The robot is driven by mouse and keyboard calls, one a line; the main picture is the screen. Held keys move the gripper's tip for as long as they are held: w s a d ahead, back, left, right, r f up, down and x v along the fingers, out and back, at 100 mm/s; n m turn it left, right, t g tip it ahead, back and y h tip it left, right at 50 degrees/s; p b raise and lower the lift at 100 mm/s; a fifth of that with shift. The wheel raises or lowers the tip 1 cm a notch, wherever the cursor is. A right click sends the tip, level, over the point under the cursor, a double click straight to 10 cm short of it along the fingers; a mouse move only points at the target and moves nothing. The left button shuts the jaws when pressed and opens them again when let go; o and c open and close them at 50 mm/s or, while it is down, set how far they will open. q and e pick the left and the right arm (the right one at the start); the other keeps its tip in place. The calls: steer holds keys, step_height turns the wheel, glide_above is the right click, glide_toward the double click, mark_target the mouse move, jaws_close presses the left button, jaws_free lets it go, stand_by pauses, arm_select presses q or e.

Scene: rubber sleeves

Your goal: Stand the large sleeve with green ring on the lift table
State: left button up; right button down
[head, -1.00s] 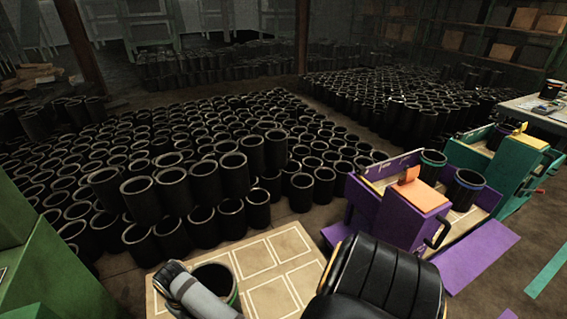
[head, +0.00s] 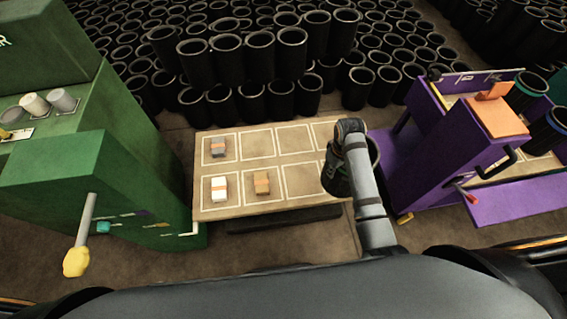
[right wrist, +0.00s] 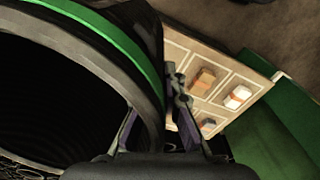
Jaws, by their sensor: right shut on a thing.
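The large black sleeve with a green ring (head: 336,186) is at the right end of a tan table with white outlined squares, perhaps the lift table (head: 237,178). My right gripper (head: 338,158) is shut on the sleeve's wall near the rim. In the right wrist view, the sleeve's open mouth and green ring (right wrist: 128,52) fill the left, and its wall lies between the fingers (right wrist: 155,125). I cannot tell whether the sleeve's base touches the table; my arm hides part of it. My left gripper is not in view.
Small blocks (head: 262,184) sit in the table's left squares. A green machine (head: 75,180) with a yellow-knobbed lever stands left. A purple stand (head: 425,160) with sleeves stands close on the right. Many black sleeves (head: 220,105) crowd behind the table.

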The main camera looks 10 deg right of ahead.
steer(key=d+f+n+b, duration=0.6)
steer(key=d+n+b, duration=0.1)
steer(key=n, duration=0.6)
steer(key=w+a+f+b, duration=0.1)
steer(key=w+a+f, duration=0.2)
steer(key=a, duration=0.3)
steer(key=w+a+f+b, duration=0.1)
steer(key=w+a+f, duration=0.2)
steer(key=a+f, duration=0.2)
steer(key=shift+w+a+f, duration=0.3)
steer(key=shift+a+f, duration=0.1)
steer(key=shift+f, duration=0.05)
steer(key=shift+a+f+b, duration=0.2)
steer(key=shift+f+b, duration=0.4)
steer(key=shift+f, duration=1.3)
steer(key=c, duration=1.5)
jaws_free()
steer(key=shift+s, duration=0.1)
